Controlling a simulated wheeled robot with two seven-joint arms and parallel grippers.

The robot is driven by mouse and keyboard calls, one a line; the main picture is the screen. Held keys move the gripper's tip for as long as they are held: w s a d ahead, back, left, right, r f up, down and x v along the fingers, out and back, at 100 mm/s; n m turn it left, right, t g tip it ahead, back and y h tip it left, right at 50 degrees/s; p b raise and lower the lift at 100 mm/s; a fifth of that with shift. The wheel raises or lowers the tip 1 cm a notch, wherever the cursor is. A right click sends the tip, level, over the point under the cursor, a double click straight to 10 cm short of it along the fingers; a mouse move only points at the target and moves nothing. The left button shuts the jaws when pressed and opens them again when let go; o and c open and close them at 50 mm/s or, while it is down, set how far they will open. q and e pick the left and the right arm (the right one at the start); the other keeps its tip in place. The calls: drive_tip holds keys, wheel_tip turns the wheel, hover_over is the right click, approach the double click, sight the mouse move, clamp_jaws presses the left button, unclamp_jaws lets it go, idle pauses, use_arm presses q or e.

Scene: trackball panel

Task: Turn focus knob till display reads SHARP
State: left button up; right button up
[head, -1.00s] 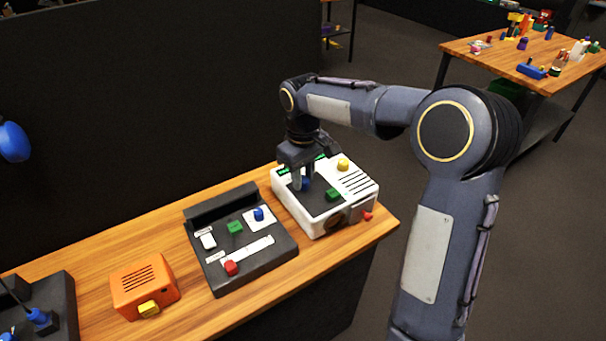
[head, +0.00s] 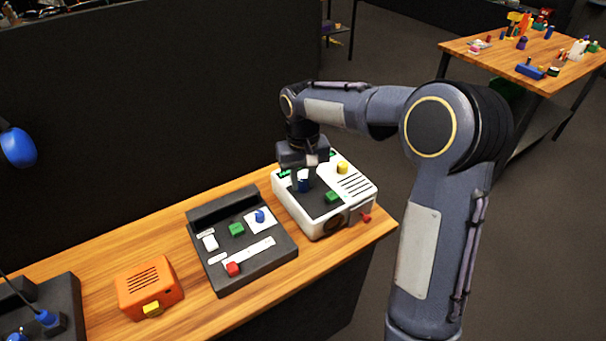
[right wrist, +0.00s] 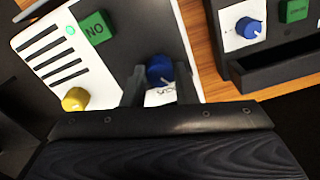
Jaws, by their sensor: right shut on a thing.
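The white console (head: 320,229) stands at the right end of the wooden bench. Its blue focus knob (head: 303,186) is between the fingers of my right gripper (head: 304,180), which is shut on it from above. In the right wrist view the knob (right wrist: 160,69) sits between the two dark fingers (right wrist: 160,88), with a white partly hidden label beside it. Green lit display text (head: 284,173) shows at the console's back edge, largely behind the gripper, and I cannot read it. My left gripper is out of view.
The console also has a green button (head: 332,197), a yellow knob (head: 342,168) and a red part (head: 366,218) at its front. A black panel (head: 262,277) with several controls stands to the left, then an orange box (head: 150,286). A dark partition rises behind.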

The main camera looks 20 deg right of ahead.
sight(303, 182)
drive_tip(key=shift+r+m+p, duration=0.1)
drive_tip(key=shift+m+p, duration=0.35)
drive_tip(key=shift+m, duration=1.25)
drive_tip(key=shift+w, duration=0.1)
drive_tip(key=o, duration=1)
wheel_tip(303, 182, up, 8)
drive_tip(key=shift+f, duration=0.25)
drive_tip(key=shift+r, duration=0.1)
